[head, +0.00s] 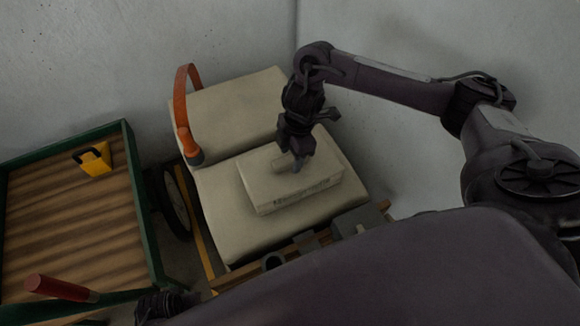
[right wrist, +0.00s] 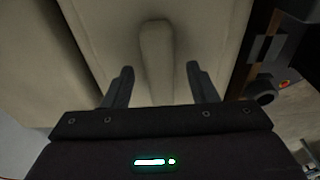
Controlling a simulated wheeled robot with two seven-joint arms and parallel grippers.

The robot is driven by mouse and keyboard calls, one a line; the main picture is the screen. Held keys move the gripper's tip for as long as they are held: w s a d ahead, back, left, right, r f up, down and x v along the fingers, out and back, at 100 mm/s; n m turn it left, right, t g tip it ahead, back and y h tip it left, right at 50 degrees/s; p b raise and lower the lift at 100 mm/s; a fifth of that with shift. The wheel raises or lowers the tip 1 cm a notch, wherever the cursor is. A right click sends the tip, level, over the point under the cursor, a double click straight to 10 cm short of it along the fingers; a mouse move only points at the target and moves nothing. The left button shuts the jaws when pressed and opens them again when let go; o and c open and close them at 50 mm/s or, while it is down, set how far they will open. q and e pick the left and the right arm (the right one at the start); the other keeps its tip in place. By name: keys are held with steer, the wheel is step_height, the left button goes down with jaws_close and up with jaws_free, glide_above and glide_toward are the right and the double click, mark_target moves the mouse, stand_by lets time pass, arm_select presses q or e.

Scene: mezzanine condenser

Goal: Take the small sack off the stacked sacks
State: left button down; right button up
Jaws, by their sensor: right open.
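The small sack (head: 312,189), pale with dark print along its front side, lies flat on a larger pale sack (head: 237,225). My right gripper (head: 297,164) points down at the top of the small sack, over a raised tab or ridge (head: 284,161). In the right wrist view, the open fingers (right wrist: 160,87) stand one on each side of the ridge (right wrist: 156,45), with a gap on both sides. I cannot tell whether the fingertips touch the sack. My left gripper's jaws do not show.
Another large sack (head: 232,111) lies behind, with an orange looped strap (head: 182,110) at its left. A green-rimmed wooden tray (head: 147,205) at left holds a yellow block (head: 95,159). Grey walls close the back and right.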

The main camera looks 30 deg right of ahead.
jaws_close()
stand_by(1.1)
steer(key=shift+w+r, duration=0.1)
steer(key=shift+w, duration=0.05)
